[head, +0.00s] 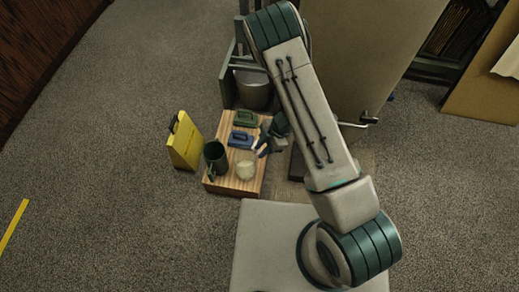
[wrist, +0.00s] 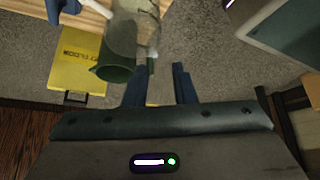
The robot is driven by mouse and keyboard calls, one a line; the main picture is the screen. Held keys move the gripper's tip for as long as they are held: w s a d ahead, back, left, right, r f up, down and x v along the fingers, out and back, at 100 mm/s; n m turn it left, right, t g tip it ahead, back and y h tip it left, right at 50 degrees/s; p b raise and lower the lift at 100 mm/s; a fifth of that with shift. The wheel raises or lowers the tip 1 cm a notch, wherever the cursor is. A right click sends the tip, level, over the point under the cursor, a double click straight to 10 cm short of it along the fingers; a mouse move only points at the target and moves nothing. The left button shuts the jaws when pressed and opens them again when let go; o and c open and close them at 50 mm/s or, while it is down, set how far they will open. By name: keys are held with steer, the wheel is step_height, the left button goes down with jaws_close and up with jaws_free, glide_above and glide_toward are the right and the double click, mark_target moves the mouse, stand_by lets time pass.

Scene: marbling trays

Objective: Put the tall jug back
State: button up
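A dark green jug (head: 215,155) stands upright at the left front of a small wooden table (head: 222,186) in the head view. I take it as the tall jug. The wrist view shows it in part (wrist: 113,70), behind a clear glass vessel (wrist: 130,25). That vessel seems to be the pale one (head: 246,170) to the jug's right in the head view. My gripper (head: 264,147) is over the table's right side, right of the jug. In the wrist view its two blue fingers (wrist: 159,90) are apart, with nothing held between them.
A blue item (head: 241,139) and a green item (head: 244,118) lie farther back on the table. A yellow floor sign (head: 184,142) stands left of it. A grey bucket (head: 254,92) is behind it. Open carpet lies to the left.

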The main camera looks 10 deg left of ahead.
steer(key=w+d+r+m+t+h, duration=0.1)
steer(key=w+d+r+m+t, duration=0.15)
steer(key=w+r, duration=0.25)
steer(key=w+d+r+m+t, duration=0.1)
steer(key=w+r+m+t, duration=0.15)
steer(key=w+r, duration=0.25)
steer(key=w+d+r+m+t+h, duration=0.35)
steer(key=d+r+m, duration=0.25)
steer(key=d+r, duration=0.55)
steer(key=s+d+r+m+g+h, duration=0.1)
steer(key=s+d+r+m, duration=0.2)
steer(key=s+r+m, duration=0.15)
steer(key=s+d+r+m+h, duration=0.2)
steer(key=s+d+r+m, duration=0.1)
steer(key=s+r, duration=0.25)
steer(key=s+r+m+g+y, duration=0.1)
steer(key=s+r+m, duration=0.1)
steer(key=s, duration=0.5)
steer(key=s+a+r+m+g+y, duration=0.1)
steer(key=s+r+m+g, duration=0.1)
steer(key=s, duration=0.6)
step_height(320, 180, up, 2)
steer(key=shift+s+a+r+m, duration=0.1)
steer(key=shift+s+a+m, duration=0.15)
steer(key=shift+m, duration=0.2)
